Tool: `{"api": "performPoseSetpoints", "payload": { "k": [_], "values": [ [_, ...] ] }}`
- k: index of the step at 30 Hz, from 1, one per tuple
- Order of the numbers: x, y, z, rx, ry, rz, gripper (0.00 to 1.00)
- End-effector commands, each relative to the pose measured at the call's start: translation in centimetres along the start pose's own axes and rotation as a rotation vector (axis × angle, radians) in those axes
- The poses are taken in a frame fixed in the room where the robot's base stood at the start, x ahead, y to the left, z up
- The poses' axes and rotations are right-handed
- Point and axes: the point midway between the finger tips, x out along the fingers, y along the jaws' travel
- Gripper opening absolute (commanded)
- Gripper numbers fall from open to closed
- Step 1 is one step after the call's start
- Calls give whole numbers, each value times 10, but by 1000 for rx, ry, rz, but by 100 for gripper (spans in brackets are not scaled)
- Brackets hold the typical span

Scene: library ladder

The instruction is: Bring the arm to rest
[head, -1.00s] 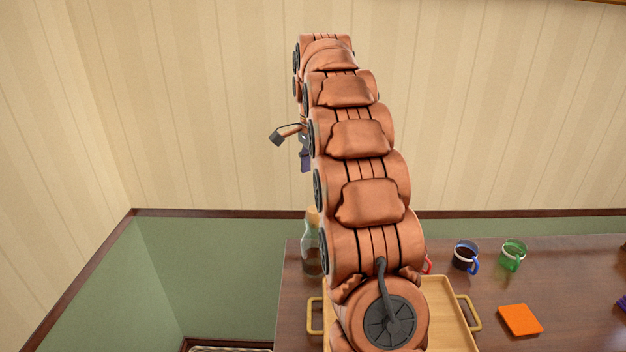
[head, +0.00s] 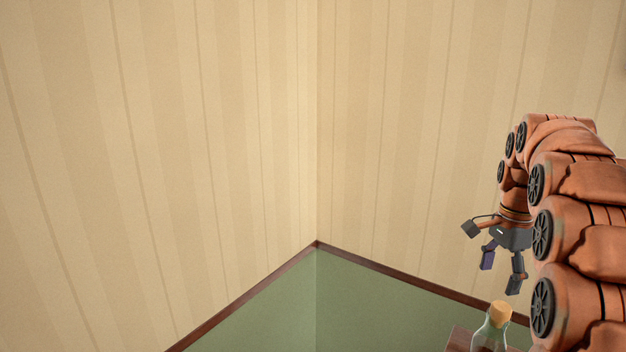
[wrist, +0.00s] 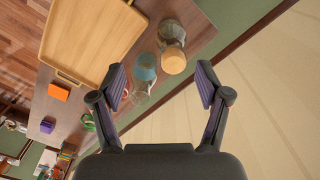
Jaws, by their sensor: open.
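My gripper (head: 501,274) hangs from my raised, bent arm at the right of the head view, with its fingers pointing down. The fingers are apart and nothing is between them. In the wrist view my gripper (wrist: 162,84) is also open and empty, above and off the edge of the table. My arm is cut off by the right edge of the head view.
A corked glass bottle (head: 492,330) stands on the table (head: 462,340), below my gripper. The wrist view shows the corked bottle (wrist: 172,58), a blue-topped glass vessel (wrist: 144,70), a wooden tray (wrist: 92,40), an orange square (wrist: 59,91) and a purple block (wrist: 47,126). Walls meet behind.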

Motion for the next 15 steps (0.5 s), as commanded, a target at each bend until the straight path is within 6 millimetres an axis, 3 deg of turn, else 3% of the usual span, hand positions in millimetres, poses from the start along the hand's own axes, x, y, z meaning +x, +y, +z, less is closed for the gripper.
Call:
{"api": "performPoseSetpoints", "payload": {
  "k": [3,15],
  "values": [
    [-1,16,28,-111,-4,9,76],
    [12,80,111,-490,-26,40,76]
  ]
}}
